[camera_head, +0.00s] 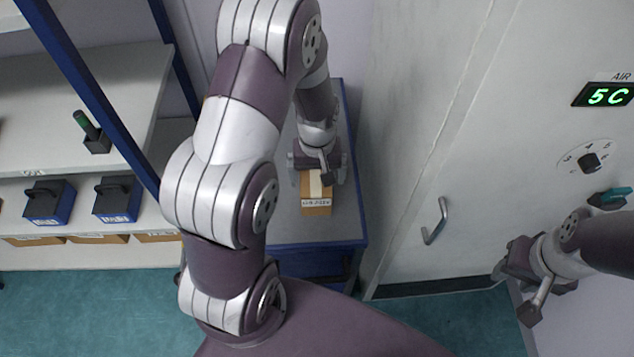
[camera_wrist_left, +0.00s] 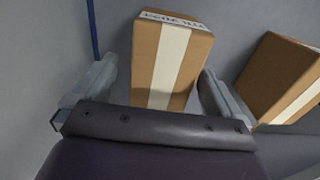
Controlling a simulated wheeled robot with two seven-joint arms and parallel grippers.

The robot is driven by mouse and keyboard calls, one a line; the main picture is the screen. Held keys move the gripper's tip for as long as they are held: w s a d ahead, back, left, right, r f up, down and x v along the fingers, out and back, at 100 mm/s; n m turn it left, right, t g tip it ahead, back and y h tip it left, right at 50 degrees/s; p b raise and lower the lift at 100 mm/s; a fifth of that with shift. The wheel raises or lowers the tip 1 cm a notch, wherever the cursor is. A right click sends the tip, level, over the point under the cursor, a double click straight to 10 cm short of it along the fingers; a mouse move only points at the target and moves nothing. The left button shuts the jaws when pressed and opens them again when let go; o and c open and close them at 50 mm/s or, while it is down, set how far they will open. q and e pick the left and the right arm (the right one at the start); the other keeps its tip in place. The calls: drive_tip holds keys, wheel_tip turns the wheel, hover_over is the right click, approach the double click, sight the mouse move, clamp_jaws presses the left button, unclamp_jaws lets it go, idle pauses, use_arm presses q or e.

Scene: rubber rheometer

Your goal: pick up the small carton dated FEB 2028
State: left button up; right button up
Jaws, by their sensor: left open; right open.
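A small brown carton (camera_head: 316,210) with a pale tape strip and a white label stands on the grey top of a blue cart; its print is too small to read surely. My left gripper (camera_head: 318,178) is over the cart top at this carton, hiding part of it. In the left wrist view, a taped carton (camera_wrist_left: 172,62) shows between the open fingers of my left gripper (camera_wrist_left: 160,88), its label upside down and not clearly legible. A second taped carton (camera_wrist_left: 283,78) lies to the right, outside the fingers. My right gripper (camera_head: 524,285) is open and empty at the right.
The blue cart (camera_head: 348,225) stands beside a large grey cabinet with a door handle (camera_head: 435,221) and a green display (camera_head: 607,95). Shelves at the left hold blue boxes with black handles (camera_head: 117,200) and a green-handled tool (camera_head: 90,130).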

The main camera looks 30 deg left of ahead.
use_arm(q)
drive_tip(key=f, duration=0.2)
drive_tip(key=shift+s+a+f, duration=0.1)
drive_tip(key=shift+s+f, duration=0.25)
drive_tip(key=shift+f, duration=0.05)
drive_tip(key=shift+w+f, duration=0.15)
drive_tip(key=shift+f, duration=0.15)
drive_tip(key=shift+r, duration=0.1)
drive_tip(key=c, duration=1.3)
